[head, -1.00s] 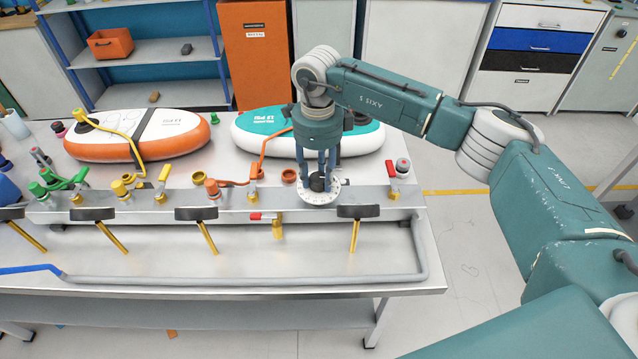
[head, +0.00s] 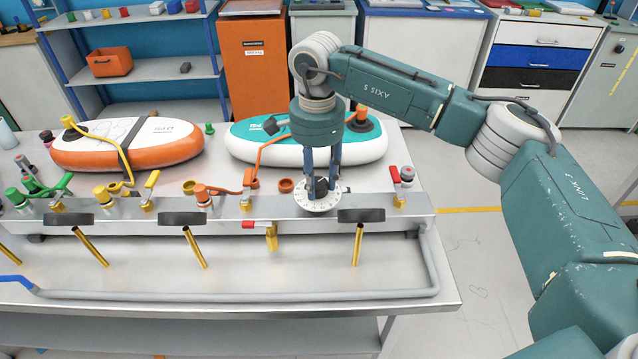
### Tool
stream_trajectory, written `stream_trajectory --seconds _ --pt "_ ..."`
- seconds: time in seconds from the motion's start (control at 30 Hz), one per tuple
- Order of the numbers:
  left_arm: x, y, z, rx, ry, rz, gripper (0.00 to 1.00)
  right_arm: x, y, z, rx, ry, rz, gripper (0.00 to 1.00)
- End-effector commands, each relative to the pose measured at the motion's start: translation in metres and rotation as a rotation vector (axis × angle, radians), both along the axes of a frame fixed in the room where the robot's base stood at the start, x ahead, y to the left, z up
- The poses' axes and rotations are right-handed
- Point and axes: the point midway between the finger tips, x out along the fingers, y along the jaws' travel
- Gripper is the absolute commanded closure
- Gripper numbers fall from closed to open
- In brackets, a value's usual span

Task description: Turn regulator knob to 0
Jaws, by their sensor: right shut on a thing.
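The regulator knob (head: 321,187) is a small black knob on a round white dial (head: 315,203) with dark marks, on top of the grey manifold bar near its right end. My right gripper (head: 322,180) points straight down from above, with its blue-grey fingers shut around the knob. The dial's figures are too small to read, and the fingers hide part of the knob, so its setting cannot be told. My left gripper is not in view.
The manifold (head: 170,213) carries several coloured valves along the table (head: 250,265). An orange-white board (head: 170,150) and a teal-white board (head: 370,148) lie behind it. A red-handled valve (head: 400,188) stands right of the dial. Shelves and cabinets stand behind.

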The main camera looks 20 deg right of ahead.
Motion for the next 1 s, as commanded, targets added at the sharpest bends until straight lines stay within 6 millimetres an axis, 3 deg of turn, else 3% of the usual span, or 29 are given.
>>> stream_trajectory --seconds 0.03,0.7,0.73,0.8,1.0 --pt "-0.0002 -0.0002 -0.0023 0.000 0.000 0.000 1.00 0.0010 0.0072 0.0026 0.015 -0.008 0.030 0.91" --pt "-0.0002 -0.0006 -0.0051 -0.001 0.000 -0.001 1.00 -0.0009 0.0083 0.0021 0.015 -0.004 0.098 0.92" --pt "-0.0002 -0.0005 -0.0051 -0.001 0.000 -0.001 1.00 -0.0010 0.0082 0.0020 0.016 -0.004 0.098 0.64" --pt "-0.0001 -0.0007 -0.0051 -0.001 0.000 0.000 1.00 -0.0009 0.0081 0.0018 0.015 -0.004 0.097 0.50" --pt "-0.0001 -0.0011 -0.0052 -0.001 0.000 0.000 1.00 -0.0008 0.0051 0.0009 0.010 -0.001 0.091 0.47"
